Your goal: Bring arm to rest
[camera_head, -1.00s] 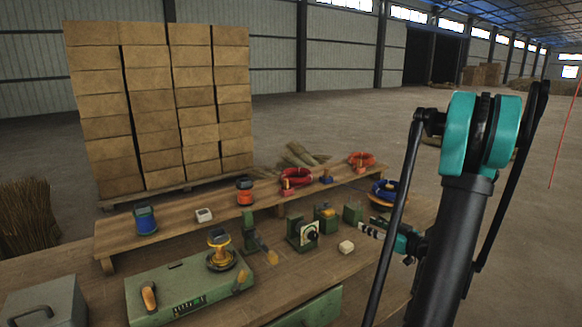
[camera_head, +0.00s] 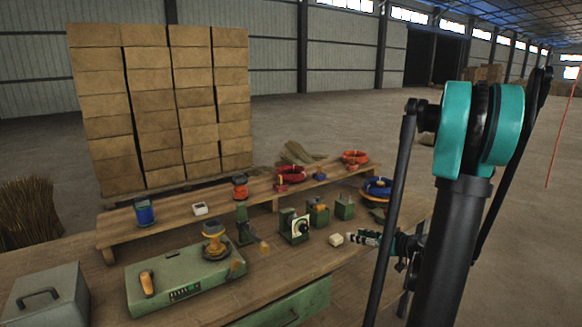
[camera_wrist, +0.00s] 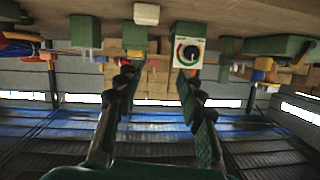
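My gripper (camera_head: 365,237) is at the right end of the workbench (camera_head: 325,262) in the head view, pointing left, beside a small white block. In the wrist view my gripper (camera_wrist: 157,90) shows its two fingers well apart, with nothing held between them. The wrist picture is upside down, with the bench top along its upper edge. A green box with a white dial (camera_wrist: 187,52) shows beyond the right finger in the wrist view; it also stands on the bench in the head view (camera_head: 300,228). My arm's upper link hides part of the bench's right end.
The small white block (camera_head: 336,239) lies close to the fingertips. A green winding machine (camera_head: 180,290) and a grey toolbox (camera_head: 45,295) stand at the left. A raised shelf (camera_head: 225,203) holds spools and coils. Stacked boxes (camera_head: 160,105) stand behind. Open floor lies right.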

